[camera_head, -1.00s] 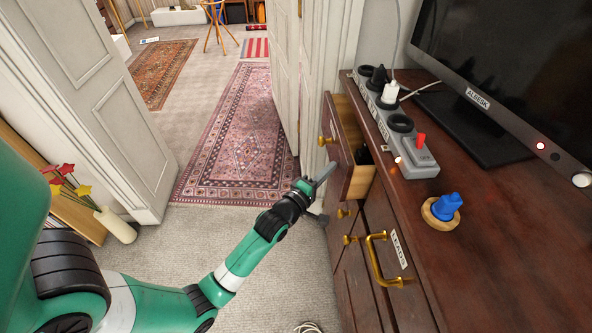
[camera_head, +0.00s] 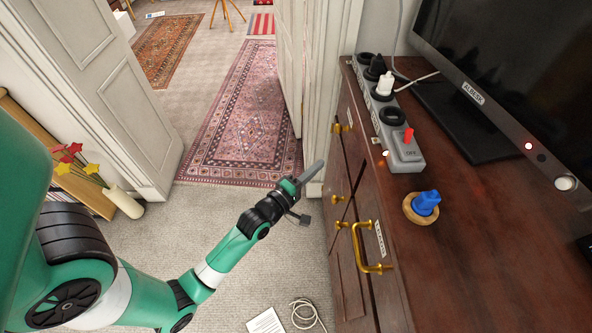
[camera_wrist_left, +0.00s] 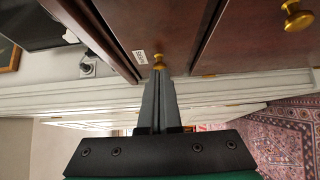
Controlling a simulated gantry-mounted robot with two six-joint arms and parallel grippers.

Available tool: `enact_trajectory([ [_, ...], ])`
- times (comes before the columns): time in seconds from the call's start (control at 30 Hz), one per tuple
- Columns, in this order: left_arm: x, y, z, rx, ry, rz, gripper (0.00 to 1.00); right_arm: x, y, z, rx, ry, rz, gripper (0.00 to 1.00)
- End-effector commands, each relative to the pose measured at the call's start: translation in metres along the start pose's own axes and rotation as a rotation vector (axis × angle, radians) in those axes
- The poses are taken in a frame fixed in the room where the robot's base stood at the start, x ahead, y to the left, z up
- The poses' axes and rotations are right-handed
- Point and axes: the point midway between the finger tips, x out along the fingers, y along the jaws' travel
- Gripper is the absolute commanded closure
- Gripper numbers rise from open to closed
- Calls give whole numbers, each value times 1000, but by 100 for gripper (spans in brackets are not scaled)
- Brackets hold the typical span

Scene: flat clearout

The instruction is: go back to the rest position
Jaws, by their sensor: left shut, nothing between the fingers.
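My left gripper (camera_head: 314,171) is shut and empty, its grey fingers held out in front of the dark wood cabinet (camera_head: 480,240), on its left side. In the left wrist view the closed fingers (camera_wrist_left: 160,82) point at a brass knob (camera_wrist_left: 158,62) on a labelled drawer front; whether they touch it I cannot tell. In the head view the upper drawer with the brass knob (camera_head: 337,127) is shut, flush with the cabinet. My right gripper is in neither view.
On the cabinet stand a power strip (camera_head: 404,150) with a red switch, a blue item on a wooden disc (camera_head: 421,207) and a monitor (camera_head: 520,80). A brass handle (camera_head: 361,250) juts from the cabinet. A vase (camera_head: 125,203), coiled cable (camera_head: 305,314) and paper (camera_head: 266,322) are on the floor.

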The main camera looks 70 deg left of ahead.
Motion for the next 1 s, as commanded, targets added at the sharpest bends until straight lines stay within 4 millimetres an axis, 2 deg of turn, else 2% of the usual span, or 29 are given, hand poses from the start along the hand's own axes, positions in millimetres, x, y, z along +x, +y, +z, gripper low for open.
enact_trajectory([
  [0.03,-14,3,0,-1,0,-4,100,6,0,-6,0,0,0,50],
  [0.1,-28,3,0,-1,0,-3,100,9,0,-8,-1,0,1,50],
  [0.3,-50,1,0,-1,0,0,100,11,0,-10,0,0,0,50],
  [0.77,-51,3,4,-1,-10,2,100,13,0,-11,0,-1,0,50],
  [0.87,-40,27,20,-1,-48,42,100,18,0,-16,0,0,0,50],
  [0.97,-17,80,47,-6,-109,144,100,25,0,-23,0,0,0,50],
  [1.0,-8,109,60,-10,-136,201,100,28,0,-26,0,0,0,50],
])
